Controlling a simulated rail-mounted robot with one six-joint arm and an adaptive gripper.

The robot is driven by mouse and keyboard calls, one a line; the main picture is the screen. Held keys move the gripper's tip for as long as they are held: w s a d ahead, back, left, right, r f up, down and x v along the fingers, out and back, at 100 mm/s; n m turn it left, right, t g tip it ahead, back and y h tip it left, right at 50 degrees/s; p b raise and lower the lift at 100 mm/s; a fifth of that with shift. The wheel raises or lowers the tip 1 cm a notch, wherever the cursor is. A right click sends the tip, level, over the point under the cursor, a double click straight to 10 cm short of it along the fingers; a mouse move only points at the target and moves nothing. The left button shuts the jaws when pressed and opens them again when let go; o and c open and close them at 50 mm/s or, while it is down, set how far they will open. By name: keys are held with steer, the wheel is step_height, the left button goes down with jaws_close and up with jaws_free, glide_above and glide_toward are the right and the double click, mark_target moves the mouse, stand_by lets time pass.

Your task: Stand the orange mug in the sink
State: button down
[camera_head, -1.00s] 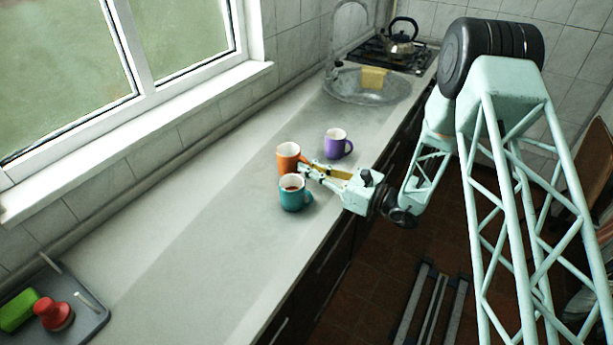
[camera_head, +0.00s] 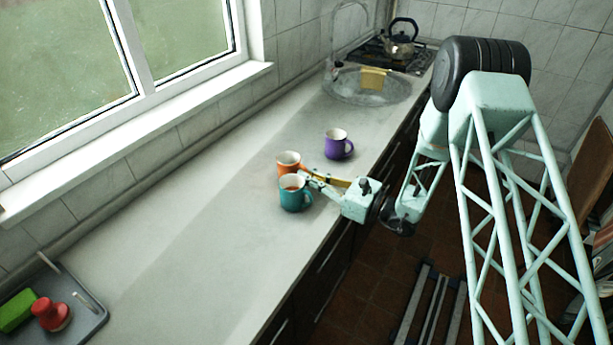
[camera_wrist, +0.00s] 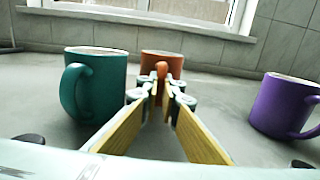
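The orange mug (camera_head: 284,168) stands upright on the counter behind the teal mug (camera_head: 293,199), which partly hides it in the head view. In the wrist view the orange mug (camera_wrist: 150,66) is straight ahead, its handle between my fingertips. My gripper (camera_head: 304,176) reaches in from the right and is shut on that handle; its narrow fingertips (camera_wrist: 164,90) hide the mug's lower part. I cannot tell whether its base touches the counter. The round metal sink (camera_head: 345,96) is farther back along the counter and has a yellow item (camera_head: 374,78) at its far side.
A purple mug (camera_head: 337,146) stands between the orange mug and the sink, and shows right in the wrist view (camera_wrist: 280,104). The teal mug (camera_wrist: 104,85) is close on the left there. A kettle (camera_head: 399,45) sits on the hob. A grey tray (camera_head: 88,325) is front left.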

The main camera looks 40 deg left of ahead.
steer(key=shift+f, duration=0.1)
steer(key=c, duration=2.9)
jaws_free()
steer(key=shift+w+d+p, duration=0.15)
steer(key=shift+w+d, duration=0.05)
steer(key=shift+d, duration=1.8)
steer(key=shift+w+d+p, duration=0.15)
steer(key=shift+w+d, duration=0.05)
steer(key=shift+d, duration=1.75)
steer(key=shift+w+d+p, duration=0.15)
steer(key=shift+w+d, duration=0.05)
steer(key=shift+d, duration=1.8)
